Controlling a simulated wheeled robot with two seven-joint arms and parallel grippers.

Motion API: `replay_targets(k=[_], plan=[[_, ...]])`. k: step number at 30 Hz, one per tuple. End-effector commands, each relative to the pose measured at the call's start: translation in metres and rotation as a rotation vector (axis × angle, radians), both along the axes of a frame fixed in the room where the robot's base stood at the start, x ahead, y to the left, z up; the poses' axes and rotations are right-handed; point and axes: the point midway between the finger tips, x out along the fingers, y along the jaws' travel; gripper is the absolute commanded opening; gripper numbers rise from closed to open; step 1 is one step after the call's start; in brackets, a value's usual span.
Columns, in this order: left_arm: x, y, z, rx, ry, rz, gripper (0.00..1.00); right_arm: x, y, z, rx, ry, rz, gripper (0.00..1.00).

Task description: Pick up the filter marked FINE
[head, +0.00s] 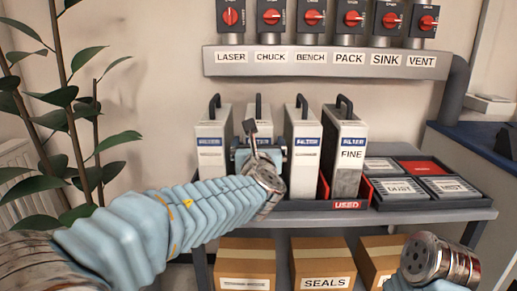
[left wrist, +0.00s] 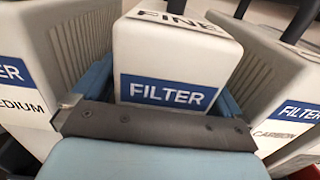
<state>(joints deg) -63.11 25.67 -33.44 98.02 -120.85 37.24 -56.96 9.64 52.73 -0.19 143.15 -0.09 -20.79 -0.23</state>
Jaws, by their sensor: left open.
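A white filter (left wrist: 165,62) with a blue FILTER label and FINE on its top face stands between the fingers of my left gripper (left wrist: 155,100) in the left wrist view. The fingers are open on either side of it; contact cannot be told. In the head view my left gripper (head: 262,155) hides most of this filter, second from left; its dark handle (head: 258,106) shows above. Another filter marked FINE (head: 345,150), grey and dirty low down, stands at the right of the row in the red USED tray (head: 347,205). My right wrist shows at lower right, its fingers out of view.
A MEDIUM filter (left wrist: 25,100) and a CARBON filter (left wrist: 290,110) stand close on either side. Flat filter panels (head: 405,188) lie in a tray on the right. Labelled red switches (head: 312,17) line the wall above. Boxes (head: 322,265) sit below; a plant (head: 85,140) is left.

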Motion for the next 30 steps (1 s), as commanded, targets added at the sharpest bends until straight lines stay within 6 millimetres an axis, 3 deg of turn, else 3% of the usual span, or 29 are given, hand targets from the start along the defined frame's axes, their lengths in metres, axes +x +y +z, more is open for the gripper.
replay_targets(k=[9,25,30], plan=[[0.0071,0.0002,0.0,0.0,0.001,0.0,0.98,-0.0001,0.0005,0.0009,0.001,0.0,0.001,0.43],[0.0068,0.0001,0.0001,-0.001,0.0,0.0,0.17,-0.0003,0.0004,0.0009,0.001,0.0,0.001,0.43],[0.0067,0.0003,0.0019,-0.002,-0.003,0.0,0.16,-0.0002,0.0004,0.0011,0.0,0.001,0.001,0.43]])
